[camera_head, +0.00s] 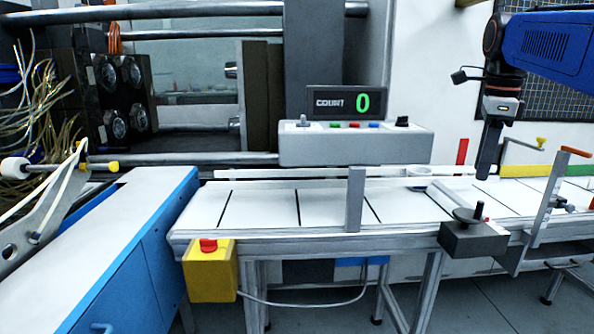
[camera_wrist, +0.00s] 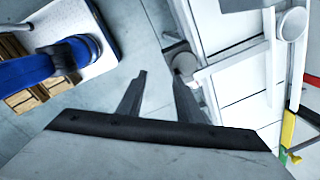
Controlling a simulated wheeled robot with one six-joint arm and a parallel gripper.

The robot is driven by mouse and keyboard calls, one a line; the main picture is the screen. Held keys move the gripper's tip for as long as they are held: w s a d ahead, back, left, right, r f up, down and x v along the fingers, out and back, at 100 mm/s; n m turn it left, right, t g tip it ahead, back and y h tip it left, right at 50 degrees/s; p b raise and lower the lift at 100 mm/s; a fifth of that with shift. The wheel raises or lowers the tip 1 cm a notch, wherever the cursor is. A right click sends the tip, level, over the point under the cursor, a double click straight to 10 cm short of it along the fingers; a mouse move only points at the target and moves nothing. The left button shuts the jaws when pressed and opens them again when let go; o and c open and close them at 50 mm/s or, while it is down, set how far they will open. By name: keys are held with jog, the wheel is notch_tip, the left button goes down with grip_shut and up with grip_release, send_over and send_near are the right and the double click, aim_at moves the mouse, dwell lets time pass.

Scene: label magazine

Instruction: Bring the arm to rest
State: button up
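My arm reaches in from the upper right in the head view, and my gripper (camera_head: 486,168) hangs from it, pointing down above the right part of the conveyor. In the wrist view the two dark fingers of my gripper (camera_wrist: 158,85) stand apart with grey floor showing between them. Nothing is held. The right finger overlaps a round grey part in the picture; I cannot tell the distance between them.
A white conveyor (camera_head: 330,205) with dark cross lines runs below my gripper. A grey box with a dark disc and post (camera_head: 474,235) sits at its front edge. A counter display (camera_head: 346,102) reads 0. A yellow box with a red button (camera_head: 210,270) hangs at the conveyor's left end.

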jog(key=s+a+f+n+t, duration=0.1)
jog(key=s+a+f+n, duration=0.3)
jog(key=s+f+n, duration=0.3)
jog(key=s+a+f+n+t, duration=0.1)
jog(key=s+a+f+n, duration=0.3)
jog(key=s+f+n, duration=0.3)
jog(key=s+a+f+n+t, duration=0.1)
jog(key=s+a+f+n, duration=0.3)
jog(key=s+f+n, duration=0.3)
notch_tip(320, 180, down, 7)
jog(key=n, duration=0.3)
jog(key=shift+a+f+t, duration=0.15)
jog(key=shift+a+t, duration=0.2)
jog(key=shift+t, duration=0.05)
jog(key=shift+c, duration=0.6)
dwell(0.4)
